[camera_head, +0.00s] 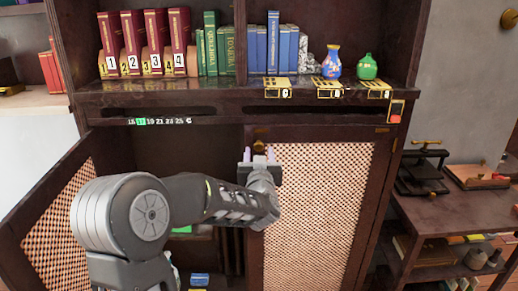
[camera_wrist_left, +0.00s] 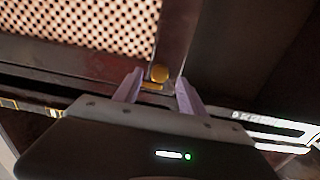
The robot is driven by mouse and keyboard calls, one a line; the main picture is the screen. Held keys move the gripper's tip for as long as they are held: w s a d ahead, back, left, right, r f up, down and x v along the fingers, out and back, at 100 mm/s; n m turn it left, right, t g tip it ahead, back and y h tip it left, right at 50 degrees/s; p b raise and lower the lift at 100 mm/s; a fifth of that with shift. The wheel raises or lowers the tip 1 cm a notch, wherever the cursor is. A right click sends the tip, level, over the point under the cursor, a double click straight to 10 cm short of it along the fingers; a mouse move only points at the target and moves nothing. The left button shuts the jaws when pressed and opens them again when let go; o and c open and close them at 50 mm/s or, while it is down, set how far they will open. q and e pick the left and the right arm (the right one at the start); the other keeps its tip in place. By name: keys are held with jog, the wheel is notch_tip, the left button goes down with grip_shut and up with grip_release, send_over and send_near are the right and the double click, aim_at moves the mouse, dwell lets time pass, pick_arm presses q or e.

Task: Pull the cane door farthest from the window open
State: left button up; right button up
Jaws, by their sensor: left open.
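The right cane door (camera_head: 318,200) has a dark wooden frame and looks shut. Its brass knob (camera_head: 258,147) sits near its upper left corner. The left cane door (camera_head: 52,240) stands swung open, with the dark inside showing beside it. My left gripper (camera_head: 259,155) is open at the right door's knob. In the left wrist view the round brass knob (camera_wrist_left: 160,73) shows between the tips of the two fingers; I cannot tell whether they touch it. The right door's cane panel (camera_wrist_left: 85,25) also shows there. The window and my right gripper are not in view.
Above the doors, a shelf (camera_head: 225,90) holds red, green and blue books, a blue vase (camera_head: 331,62) and a green vase (camera_head: 367,67). A side table (camera_head: 450,205) with a black press (camera_head: 423,168) stands at the right. My left arm crosses in front of the opening.

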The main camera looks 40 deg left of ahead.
aim_at(259, 148)
pick_arm(q)
jog(key=shift+x, duration=1.6)
jog(key=shift+c, duration=0.3)
grip_shut()
